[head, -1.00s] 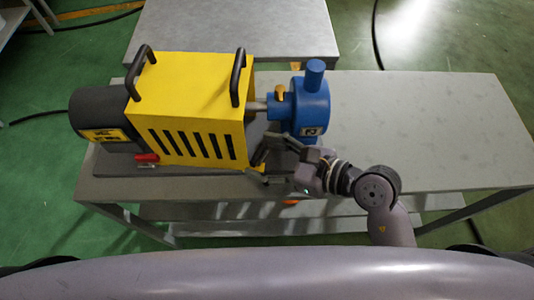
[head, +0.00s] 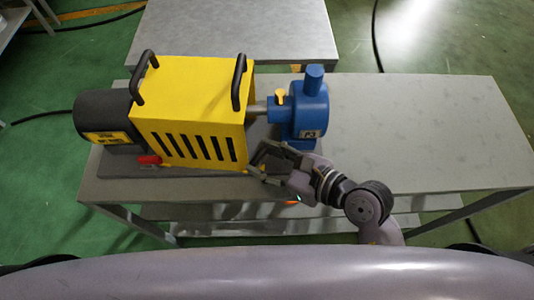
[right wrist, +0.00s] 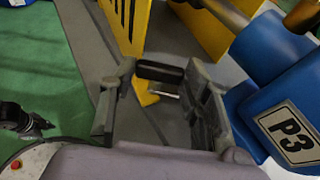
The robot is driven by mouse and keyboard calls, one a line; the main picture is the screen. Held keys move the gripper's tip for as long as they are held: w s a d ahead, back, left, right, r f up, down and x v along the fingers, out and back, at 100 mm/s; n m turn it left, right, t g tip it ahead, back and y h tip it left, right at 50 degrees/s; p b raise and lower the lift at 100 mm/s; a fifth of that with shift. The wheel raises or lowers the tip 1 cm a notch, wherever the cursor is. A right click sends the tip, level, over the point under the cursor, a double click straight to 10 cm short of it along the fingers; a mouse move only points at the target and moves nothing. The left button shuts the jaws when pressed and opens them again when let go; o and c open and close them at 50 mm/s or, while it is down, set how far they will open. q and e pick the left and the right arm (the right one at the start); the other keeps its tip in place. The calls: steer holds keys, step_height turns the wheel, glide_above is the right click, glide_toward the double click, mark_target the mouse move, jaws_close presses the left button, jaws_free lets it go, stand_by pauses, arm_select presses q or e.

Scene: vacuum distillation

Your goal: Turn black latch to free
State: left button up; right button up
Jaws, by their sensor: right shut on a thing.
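The black latch (right wrist: 160,72) is a short dark bar in the right wrist view, beside a small yellow piece and a thin metal pin. My right gripper (right wrist: 158,95) has one finger at each end of the bar and is shut on it. In the head view my right gripper (head: 261,160) is at the front right lower corner of the yellow housing (head: 190,105). The latch cannot be made out there. My left gripper is not in view.
The blue pump marked P3 (head: 305,110) stands just behind and right of my gripper. A black motor (head: 103,115) and a red handle (head: 149,160) are at the left. The grey bench (head: 430,130) is bare on the right.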

steer(key=o, duration=1.2)
steer(key=shift+c, duration=0.2)
